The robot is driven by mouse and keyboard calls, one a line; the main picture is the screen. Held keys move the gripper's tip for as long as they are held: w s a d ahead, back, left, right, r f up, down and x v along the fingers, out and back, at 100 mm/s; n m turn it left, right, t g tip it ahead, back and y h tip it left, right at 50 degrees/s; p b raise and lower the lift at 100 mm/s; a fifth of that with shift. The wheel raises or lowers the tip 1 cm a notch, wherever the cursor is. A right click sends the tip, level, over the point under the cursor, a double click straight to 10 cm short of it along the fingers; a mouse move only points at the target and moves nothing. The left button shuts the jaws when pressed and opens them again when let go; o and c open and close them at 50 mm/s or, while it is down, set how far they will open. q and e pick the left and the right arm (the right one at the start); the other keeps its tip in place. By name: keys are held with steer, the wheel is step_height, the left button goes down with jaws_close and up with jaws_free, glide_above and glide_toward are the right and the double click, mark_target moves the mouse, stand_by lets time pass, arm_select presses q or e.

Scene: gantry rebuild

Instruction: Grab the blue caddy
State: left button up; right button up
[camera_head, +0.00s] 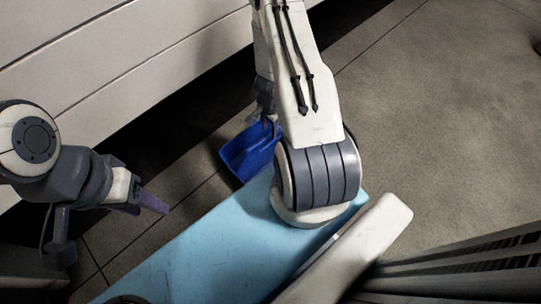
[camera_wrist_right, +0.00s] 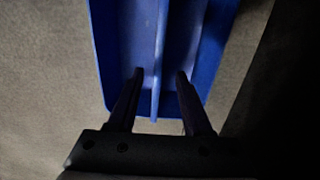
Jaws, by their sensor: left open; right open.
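The blue caddy (camera_head: 246,153) is on the floor beyond the light blue surface in the head view, partly hidden by my right arm. In the right wrist view the caddy (camera_wrist_right: 112,45) fills the upper middle, with a central divider running lengthwise. My right gripper (camera_wrist_right: 156,76) is open, its two dark fingers on either side of that divider at the near end. I cannot tell whether they touch it. My left gripper (camera_head: 152,205) is open and empty at the left, away from the caddy.
A light blue flat surface (camera_head: 190,255) lies in front, below my right arm. A white panelled structure (camera_head: 130,55) with a dark gap beneath it stands behind the caddy. Grey tiled floor (camera_head: 440,120) is clear to the right. A dark ribbed structure (camera_head: 470,262) is at lower right.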

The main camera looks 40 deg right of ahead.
steer(key=shift+s+d+f+b, duration=0.1)
steer(key=shift+d+f+b, duration=0.05)
steer(key=shift+f+b, duration=3.3)
steer(key=shift+p, duration=0.3)
jaws_close()
